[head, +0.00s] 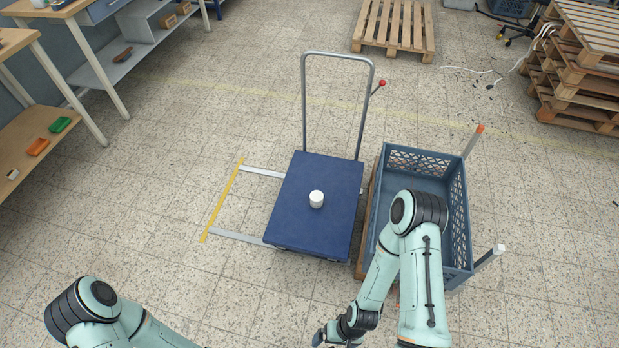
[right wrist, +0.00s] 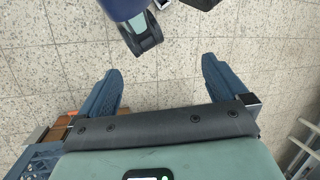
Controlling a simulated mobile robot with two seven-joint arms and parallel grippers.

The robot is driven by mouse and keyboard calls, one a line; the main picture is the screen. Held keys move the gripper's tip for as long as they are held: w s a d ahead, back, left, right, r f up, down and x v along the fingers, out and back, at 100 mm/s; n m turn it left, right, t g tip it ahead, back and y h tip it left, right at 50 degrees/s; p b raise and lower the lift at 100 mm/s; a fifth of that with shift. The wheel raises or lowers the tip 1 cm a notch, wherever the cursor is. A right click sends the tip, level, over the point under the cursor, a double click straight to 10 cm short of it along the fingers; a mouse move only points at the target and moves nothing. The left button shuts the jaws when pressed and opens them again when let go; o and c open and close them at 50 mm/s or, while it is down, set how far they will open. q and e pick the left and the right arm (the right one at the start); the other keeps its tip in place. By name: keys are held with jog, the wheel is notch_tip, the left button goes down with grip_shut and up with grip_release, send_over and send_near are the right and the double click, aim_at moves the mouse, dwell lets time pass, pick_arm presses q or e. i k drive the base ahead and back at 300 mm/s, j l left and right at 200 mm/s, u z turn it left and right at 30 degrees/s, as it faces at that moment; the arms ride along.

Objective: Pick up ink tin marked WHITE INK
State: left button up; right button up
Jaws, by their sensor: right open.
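A small white tin (head: 316,199) stands upright near the middle of the blue deck of a platform trolley (head: 290,228). No marking on it can be read at this size. My right gripper (head: 322,337) is low at the bottom edge of the head view, in front of the trolley and well apart from the tin. In the right wrist view its two blue fingers (right wrist: 162,66) are spread with only floor showing between them. The tin does not show in that view. My left arm enters at the bottom left of the head view; its gripper is out of frame.
A blue-grey crate (head: 427,160) stands right of the trolley, partly behind my right arm. The trolley's metal handle (head: 304,100) rises at the deck's far side. A yellow strip (head: 221,200) lies left. Pallets (head: 395,25) stand farther back; workbenches line the left. Floor at front left is clear.

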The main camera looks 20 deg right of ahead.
aim_at(316, 196)
jog(key=i+j+u, duration=0.5)
jog(key=i+j, duration=0.25)
jog(key=i, duration=0.15)
jog(key=i+j+u, duration=0.15)
jog(key=i+j, duration=0.25)
jog(key=i, duration=0.35)
jog(key=i+l+z, duration=0.1)
jog(key=i+z, duration=0.2)
jog(key=z, duration=0.15)
jog(key=i+z, duration=0.25)
jog(key=z, duration=0.25)
jog(key=i+j+z, duration=0.15)
jog(key=i+z, duration=0.15)
jog(key=z, duration=0.15)
jog(key=i+z, duration=0.25)
jog(key=z, duration=0.15)
jog(key=i+z, duration=0.4)
jog(key=i+j+z, duration=0.1)
jog(key=z, duration=0.3)
jog(key=i, duration=0.05)
